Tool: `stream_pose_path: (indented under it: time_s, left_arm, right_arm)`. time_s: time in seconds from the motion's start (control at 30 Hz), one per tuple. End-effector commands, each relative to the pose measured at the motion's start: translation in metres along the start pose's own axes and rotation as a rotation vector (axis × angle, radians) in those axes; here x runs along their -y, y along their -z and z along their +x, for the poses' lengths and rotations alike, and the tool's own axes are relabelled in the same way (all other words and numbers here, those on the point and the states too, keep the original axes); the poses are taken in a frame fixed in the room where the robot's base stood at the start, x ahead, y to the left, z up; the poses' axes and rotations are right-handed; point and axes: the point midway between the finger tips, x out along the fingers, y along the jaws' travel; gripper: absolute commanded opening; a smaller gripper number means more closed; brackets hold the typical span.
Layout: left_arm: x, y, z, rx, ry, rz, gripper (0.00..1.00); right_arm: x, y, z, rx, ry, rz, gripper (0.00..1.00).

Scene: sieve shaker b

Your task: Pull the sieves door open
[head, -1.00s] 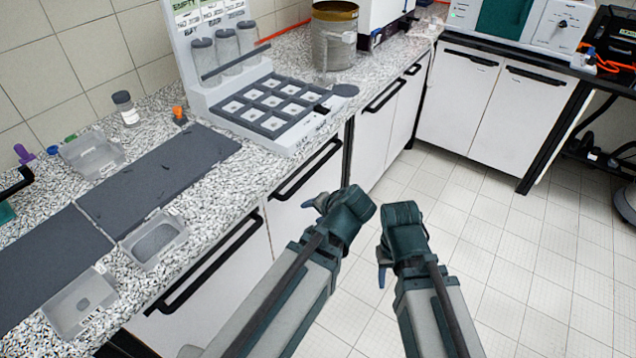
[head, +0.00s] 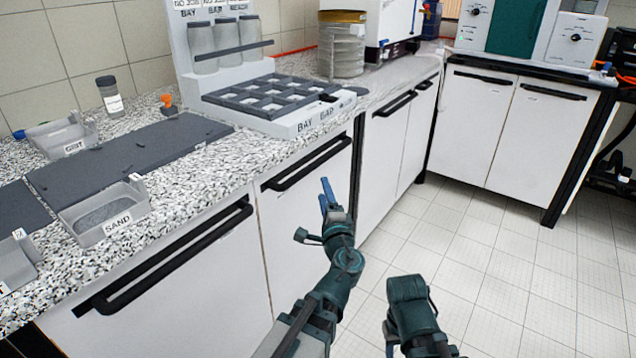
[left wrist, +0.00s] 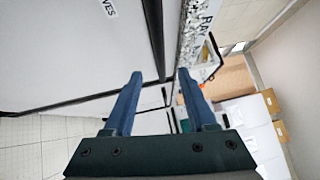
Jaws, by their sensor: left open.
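The sieves door (left wrist: 85,45) fills the upper left of the left wrist view, with the end of its label, "VES", showing. In the head view I take it to be the white door (head: 290,235) under the bay tray, with a long black bar handle (head: 305,165) near its top. The handle also shows in the left wrist view (left wrist: 154,35). My left gripper (head: 325,192) is open and empty, in front of the door, below and right of the handle. In the left wrist view its blue fingers (left wrist: 160,75) point towards the handle, apart from it. My right gripper's fingers are hidden.
The speckled counter (head: 195,180) runs above the doors and carries the bay tray (head: 290,120) and bins marked sand (head: 110,225) and grit (head: 70,140). Neighbouring cabinets (head: 165,290) have similar handles. The tiled floor (head: 480,240) is clear at the right.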

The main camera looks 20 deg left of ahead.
Motion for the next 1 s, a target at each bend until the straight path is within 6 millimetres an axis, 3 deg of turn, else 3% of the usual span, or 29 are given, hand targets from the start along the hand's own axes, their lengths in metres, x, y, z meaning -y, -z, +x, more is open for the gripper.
stream_pose_path:
  time_s: [0.1,0.37,1.0]
  left_arm:
    - [-0.007,0.005,0.0,-0.019,0.021,0.029,0.57]
    - [-0.004,0.006,0.005,-0.024,0.027,0.036,0.57]
    - [-0.001,0.009,0.118,-0.023,0.027,0.035,0.57]
  right_arm:
    - [0.001,0.001,0.012,0.0,-0.001,0.0,0.5]
    - [0.001,0.001,0.009,0.0,-0.001,0.0,0.5]
    - [0.0,-0.001,-0.006,0.0,0.001,0.002,0.5]
